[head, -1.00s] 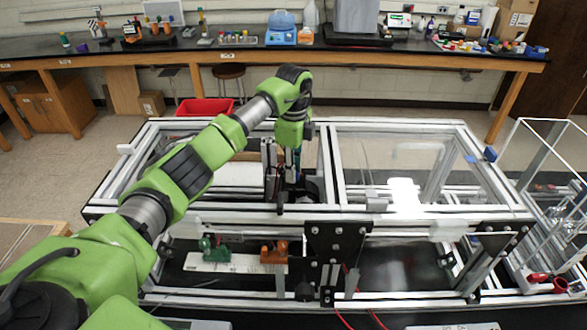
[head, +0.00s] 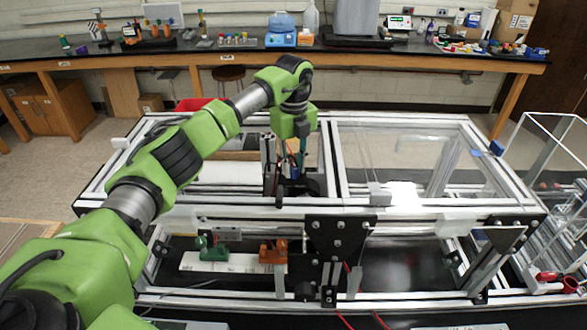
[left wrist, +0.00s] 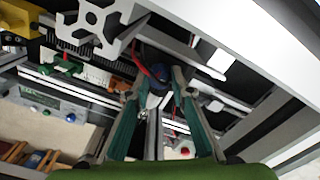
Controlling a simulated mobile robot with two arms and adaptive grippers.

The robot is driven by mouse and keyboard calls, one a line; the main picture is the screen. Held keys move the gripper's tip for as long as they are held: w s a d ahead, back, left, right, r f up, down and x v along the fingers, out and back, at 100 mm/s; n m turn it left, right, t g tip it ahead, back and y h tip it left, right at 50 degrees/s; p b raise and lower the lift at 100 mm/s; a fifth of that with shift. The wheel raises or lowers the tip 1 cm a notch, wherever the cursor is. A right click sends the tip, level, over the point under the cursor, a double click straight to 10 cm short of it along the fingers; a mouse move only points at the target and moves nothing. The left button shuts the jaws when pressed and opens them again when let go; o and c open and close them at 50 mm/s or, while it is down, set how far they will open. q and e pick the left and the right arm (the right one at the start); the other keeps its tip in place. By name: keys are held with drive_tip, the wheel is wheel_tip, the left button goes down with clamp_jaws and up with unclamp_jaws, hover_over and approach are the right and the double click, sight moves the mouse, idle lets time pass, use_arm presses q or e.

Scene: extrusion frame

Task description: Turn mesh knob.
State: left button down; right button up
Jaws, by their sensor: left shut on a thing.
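My left gripper (head: 300,158) reaches down into the aluminium extrusion frame (head: 432,213) near its middle, beside a dark upright mechanism. In the left wrist view its two teal fingers (left wrist: 158,80) are shut on a small dark, bluish round knob (left wrist: 156,86), which sits between the fingertips. In the head view the knob cannot be told apart from the dark parts around the fingertips. My right gripper is in neither view.
Frame bars surround the left gripper closely. A green clamp (head: 213,247) and an orange clamp (head: 272,252) sit on a white strip at the frame's front. A black plate (head: 338,236) is at front centre. A clear panel covers the right half.

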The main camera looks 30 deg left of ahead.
use_arm(q)
drive_tip(key=m+b, duration=0.1)
drive_tip(key=m, duration=0.3)
drive_tip(key=shift+w+r+m, duration=0.1)
drive_tip(key=shift+m, duration=0.2)
drive_tip(key=m+b, duration=0.1)
drive_tip(key=m, duration=0.3)
drive_tip(key=shift+m, duration=0.3)
drive_tip(key=m, duration=0.5)
drive_tip(key=shift+r+b, duration=0.1)
drive_tip(key=shift+b, duration=0.3)
drive_tip(key=m, duration=0.4)
drive_tip(key=shift+m, duration=0.3)
drive_tip(key=c, duration=2)
unclamp_jaws()
drive_tip(key=shift+c, duration=0.2)
drive_tip(key=shift+o, duration=1.3)
